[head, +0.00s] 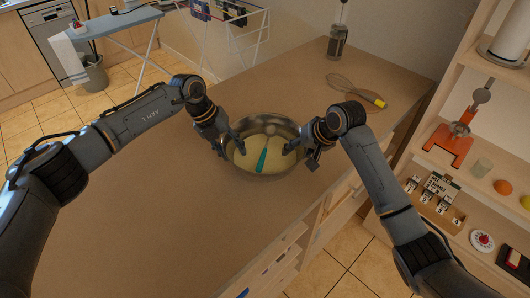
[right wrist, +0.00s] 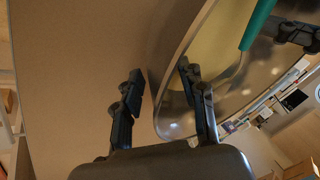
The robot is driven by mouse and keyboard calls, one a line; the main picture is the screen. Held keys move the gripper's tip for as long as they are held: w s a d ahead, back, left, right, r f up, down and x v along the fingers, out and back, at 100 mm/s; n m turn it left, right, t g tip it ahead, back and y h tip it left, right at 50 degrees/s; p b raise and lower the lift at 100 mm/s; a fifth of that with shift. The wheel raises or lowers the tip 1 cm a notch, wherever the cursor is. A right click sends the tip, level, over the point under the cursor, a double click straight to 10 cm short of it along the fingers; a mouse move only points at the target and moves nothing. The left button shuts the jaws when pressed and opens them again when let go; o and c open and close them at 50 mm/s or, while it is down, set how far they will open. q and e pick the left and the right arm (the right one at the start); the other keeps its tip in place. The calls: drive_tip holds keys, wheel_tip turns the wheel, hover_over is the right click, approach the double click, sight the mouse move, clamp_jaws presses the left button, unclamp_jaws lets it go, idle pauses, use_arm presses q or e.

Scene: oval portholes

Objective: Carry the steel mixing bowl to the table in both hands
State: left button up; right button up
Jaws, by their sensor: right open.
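The steel mixing bowl (head: 290,128) stands on the wooden worktop, with pale yellow batter and a teal-handled utensil (head: 262,160) in it. My left gripper (head: 231,150) is at the bowl's left rim, fingers apart, one inside and one outside. My right gripper (head: 300,154) is open at the right rim. In the right wrist view, the right gripper (right wrist: 160,95) has one finger inside the bowl (right wrist: 172,112) and the other outside, with a gap to the wall. The teal handle (right wrist: 257,25) also shows there.
A whisk (head: 355,89) and a dark-lidded jar (head: 337,42) are at the worktop's far end. Open shelves (head: 448,165) with several items stand at right. An ironing board (head: 115,22) and drying rack (head: 235,25) stand behind. The worktop's left part is clear.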

use_arm(q)
clamp_jaws()
use_arm(e)
clamp_jaws()
use_arm(q)
drive_tip(key=shift+r, duration=0.15)
use_arm(e)
drive_tip(key=shift+r, duration=0.15)
